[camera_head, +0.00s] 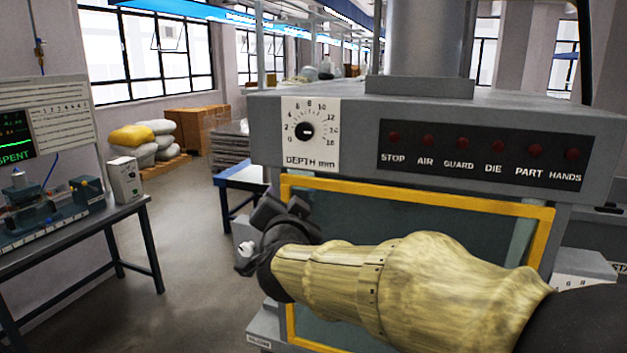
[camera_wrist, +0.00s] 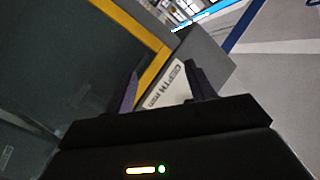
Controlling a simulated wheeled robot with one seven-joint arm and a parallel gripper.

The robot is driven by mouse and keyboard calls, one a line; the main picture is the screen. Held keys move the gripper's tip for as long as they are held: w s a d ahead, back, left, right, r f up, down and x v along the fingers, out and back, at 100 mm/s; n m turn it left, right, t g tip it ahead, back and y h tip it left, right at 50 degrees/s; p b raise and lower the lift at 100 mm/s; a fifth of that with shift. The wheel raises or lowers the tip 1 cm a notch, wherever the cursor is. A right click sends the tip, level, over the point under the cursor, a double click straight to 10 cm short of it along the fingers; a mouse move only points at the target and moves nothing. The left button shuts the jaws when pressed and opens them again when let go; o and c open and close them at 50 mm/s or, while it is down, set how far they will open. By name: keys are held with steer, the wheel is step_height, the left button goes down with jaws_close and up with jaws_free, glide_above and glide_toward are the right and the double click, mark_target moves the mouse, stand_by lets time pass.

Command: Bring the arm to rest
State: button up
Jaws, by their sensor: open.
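My arm reaches in from the right in the head view, in front of the grey press. In the head view the gripper end is dark and sits at the left of the yellow-framed guard (camera_head: 420,197). The fingers are hard to make out there. Beyond the fingers, the wrist view shows the press's white depth label (camera_wrist: 174,84) and yellow frame (camera_wrist: 137,28). I cannot tell how far the fingers are from the press.
The press carries a depth dial (camera_head: 306,131) and a dark panel of red lamps (camera_head: 485,153). A bench (camera_head: 130,208) with a small machine and a screen (camera_head: 14,133) stands at left. Bare floor (camera_head: 190,215) lies between bench and press. Boxes (camera_head: 195,127) and sacks are behind.

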steer(key=s+d+f+n+g, duration=0.25)
steer(key=d+f+g, duration=0.2)
steer(key=f, duration=0.35)
steer(key=s+d+f+n+g, duration=0.1)
steer(key=s+d+f+g, duration=0.3)
steer(key=f, duration=0.5)
steer(key=s+d+f+n+g, duration=0.2)
steer(key=s+d+f, duration=0.2)
steer(key=d+f, duration=0.3)
steer(key=s+d+f+g+h, duration=0.1)
steer(key=s+d+f+g, duration=0.3)
steer(key=s+f, duration=0.3)
steer(key=s+d+n, duration=0.1)
steer(key=s, duration=0.2)
steer(key=shift+d+f+h, duration=0.15)
steer(key=shift+h, duration=0.25)
